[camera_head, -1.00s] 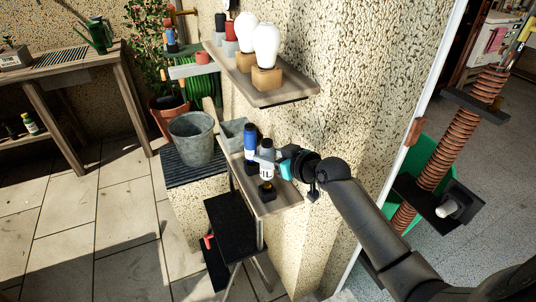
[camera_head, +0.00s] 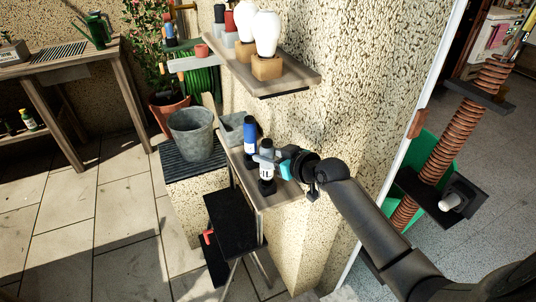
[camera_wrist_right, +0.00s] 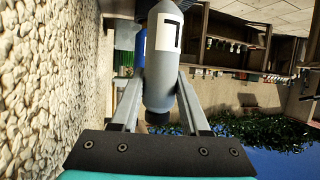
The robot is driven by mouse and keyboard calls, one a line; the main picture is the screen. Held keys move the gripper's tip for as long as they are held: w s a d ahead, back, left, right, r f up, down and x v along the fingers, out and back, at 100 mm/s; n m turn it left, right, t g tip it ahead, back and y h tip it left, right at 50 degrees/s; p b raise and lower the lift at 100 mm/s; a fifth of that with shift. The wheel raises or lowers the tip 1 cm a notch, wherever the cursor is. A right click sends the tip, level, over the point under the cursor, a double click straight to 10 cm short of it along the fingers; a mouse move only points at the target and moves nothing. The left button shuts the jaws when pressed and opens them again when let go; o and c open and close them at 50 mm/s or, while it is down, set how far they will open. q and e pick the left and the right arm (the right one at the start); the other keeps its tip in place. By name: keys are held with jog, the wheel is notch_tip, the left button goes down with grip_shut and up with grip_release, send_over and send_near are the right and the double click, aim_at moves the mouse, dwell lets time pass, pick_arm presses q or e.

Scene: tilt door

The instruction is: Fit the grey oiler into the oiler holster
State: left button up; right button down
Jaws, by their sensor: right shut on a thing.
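The grey oiler (camera_head: 266,172) stands roughly upright over the lower wall shelf, with a dark top and a white label. My right gripper (camera_head: 270,160) is shut on its upper body from the right. In the right wrist view the grey oiler (camera_wrist_right: 163,75) sits between the two fingers (camera_wrist_right: 158,100). The black oiler holster (camera_head: 267,188) is at the shelf's front, directly at the oiler's lower end. The oiler hides most of it, so how deep the oiler sits cannot be told. My left gripper is not in view.
A blue oiler (camera_head: 250,138) stands just behind the grey one on the lower shelf (camera_head: 283,195). An upper shelf (camera_head: 290,80) with white bulbs overhangs nearby. The rough wall (camera_head: 345,130) is close on the right. A metal bucket (camera_head: 192,135) stands to the left.

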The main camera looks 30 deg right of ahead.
jog(key=shift+c, duration=1.6)
grip_release()
jog(key=shift+f, duration=0.1)
jog(key=shift+s, duration=0.1)
jog(key=p+v, duration=0.3)
jog(key=v, duration=1.2)
jog(key=shift+d, duration=0.1)
